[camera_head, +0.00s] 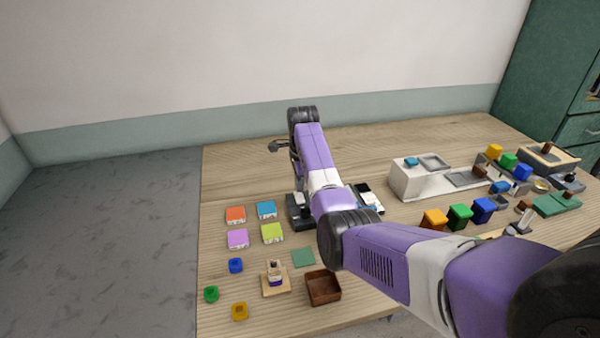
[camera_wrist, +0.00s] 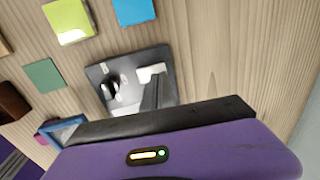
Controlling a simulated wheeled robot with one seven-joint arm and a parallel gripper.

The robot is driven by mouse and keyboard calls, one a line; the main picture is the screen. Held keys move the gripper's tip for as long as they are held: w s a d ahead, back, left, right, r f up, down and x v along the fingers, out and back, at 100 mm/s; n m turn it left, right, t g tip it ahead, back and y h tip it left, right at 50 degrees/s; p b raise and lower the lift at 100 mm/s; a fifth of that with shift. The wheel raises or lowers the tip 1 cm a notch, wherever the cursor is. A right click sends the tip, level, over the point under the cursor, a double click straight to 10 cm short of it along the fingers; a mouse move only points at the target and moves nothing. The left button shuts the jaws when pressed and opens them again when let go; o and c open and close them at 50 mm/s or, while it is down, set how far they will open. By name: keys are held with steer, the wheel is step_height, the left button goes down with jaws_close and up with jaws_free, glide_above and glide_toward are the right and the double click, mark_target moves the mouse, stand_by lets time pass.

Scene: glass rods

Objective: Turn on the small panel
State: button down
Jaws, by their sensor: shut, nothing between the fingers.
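A small dark panel (camera_wrist: 128,68) lies on the table in the wrist view. It has a black knob with a pale mark (camera_wrist: 113,90) on its left and a white switch piece (camera_wrist: 150,72) on its right. My gripper (camera_wrist: 153,88) is shut and empty, its dark fingers over the panel's right part close to the white piece. I cannot tell whether they touch. In the head view part of a dark panel (camera_head: 297,222) shows left of my forearm, which hides most of it and my fingers.
Orange (camera_head: 236,215), blue (camera_head: 266,210), purple (camera_head: 237,239) and lime (camera_head: 272,233) blocks sit left of the panel. A brown open box (camera_head: 323,288) stands nearer. Another dark device (camera_head: 369,196) is right of my forearm. A white stand (camera_head: 420,178) is farther right.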

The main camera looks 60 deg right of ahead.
steer(key=shift+w+f, duration=0.1)
steer(key=shift+f, duration=0.7)
steer(key=shift+d+f, duration=0.2)
steer(key=shift+a+p, duration=0.3)
steer(key=shift+p, duration=0.15)
steer(key=shift+s+a+r+p, duration=0.1)
steer(key=shift+s+a+p, duration=0.3)
steer(key=shift+p, duration=0.35)
steer(key=shift+s, duration=0.1)
steer(key=shift+r, duration=0.1)
